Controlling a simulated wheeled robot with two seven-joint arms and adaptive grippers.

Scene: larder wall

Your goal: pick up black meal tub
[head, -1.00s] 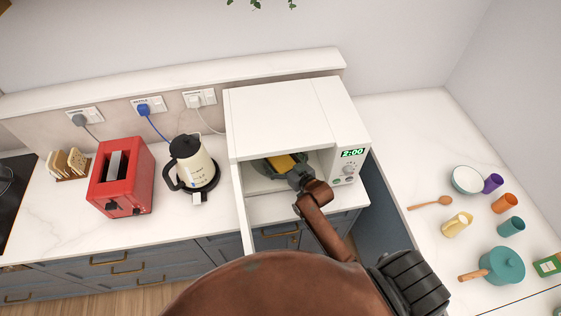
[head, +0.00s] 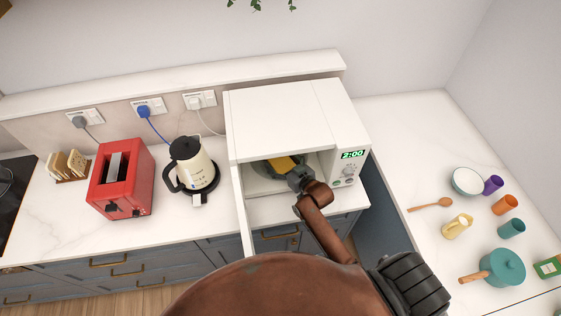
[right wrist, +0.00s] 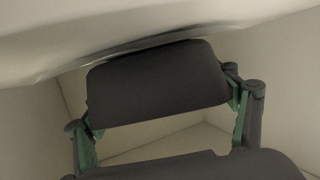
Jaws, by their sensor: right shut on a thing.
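The black meal tub shows in the right wrist view as a dark block (right wrist: 158,85) between the green-edged fingers. My right gripper (head: 297,178) reaches into the open microwave (head: 290,115) and is shut on the tub. Its fingers also show at either side of the tub in the right wrist view (right wrist: 166,112). In the head view a yellow patch (head: 280,162) shows at the gripper, with a dark rounded edge beside it; I cannot tell whether it belongs to the tub. Gripper and arm hide part of it. My left gripper is not in view.
The microwave roof and side walls are close around the gripper, and its open door (head: 243,212) stands at the left. A kettle (head: 193,165) and a red toaster (head: 122,180) stand further left. A teal pot (head: 503,267) and several cups are on the right counter.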

